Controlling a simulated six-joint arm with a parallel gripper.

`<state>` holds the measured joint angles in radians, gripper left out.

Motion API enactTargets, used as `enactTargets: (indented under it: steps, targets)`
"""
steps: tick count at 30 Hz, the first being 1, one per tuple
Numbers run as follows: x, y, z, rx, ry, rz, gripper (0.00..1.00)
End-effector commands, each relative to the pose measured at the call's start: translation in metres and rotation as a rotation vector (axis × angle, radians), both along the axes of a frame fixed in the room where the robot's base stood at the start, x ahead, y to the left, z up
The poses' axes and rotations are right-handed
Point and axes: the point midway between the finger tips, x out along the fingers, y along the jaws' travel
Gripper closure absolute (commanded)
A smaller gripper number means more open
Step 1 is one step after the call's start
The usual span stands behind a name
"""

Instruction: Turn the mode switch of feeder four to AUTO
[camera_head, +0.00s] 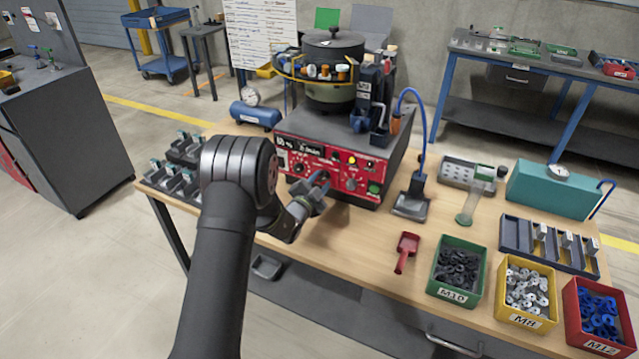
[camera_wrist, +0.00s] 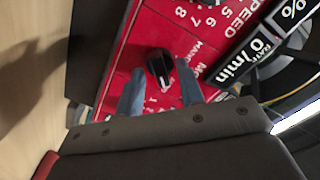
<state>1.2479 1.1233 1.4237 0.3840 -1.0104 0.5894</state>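In the wrist view the panel (camera_wrist: 125,55) fills the middle. The mode switch, a black knob with a pale pointer mark (camera_wrist: 160,66), sits on it beside partly visible lettering that seems to read MO and MAN. My gripper (camera_head: 319,184) is at the panel's front. In the wrist view my gripper (camera_wrist: 161,88) is open, its two blue-grey fingers apart on either side of the knob's near end. Contact with the knob cannot be told. The feeder's number is not readable.
Right of the panel, a blue-hosed stand (camera_head: 411,203) is on the table. A red scoop (camera_head: 406,250) and green (camera_head: 443,290), yellow (camera_head: 510,318) and red (camera_head: 585,338) parts bins lie at the front right. Small fixtures (camera_head: 170,180) stand left of my arm.

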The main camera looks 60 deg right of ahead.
Motion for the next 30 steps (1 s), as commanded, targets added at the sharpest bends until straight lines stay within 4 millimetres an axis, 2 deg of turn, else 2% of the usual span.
enactTargets:
  steps: [4,8,11,24,30]
  targets:
    - [0.000,0.002,0.000,0.000,0.000,0.000,0.65]
    - [0.000,0.014,0.000,0.001,0.000,0.001,0.65]
    - [0.000,0.032,0.000,0.002,0.001,0.001,0.65]
    - [0.001,0.134,0.000,0.001,0.001,0.003,0.65]
    - [0.001,0.164,0.000,0.001,0.001,0.001,0.65]
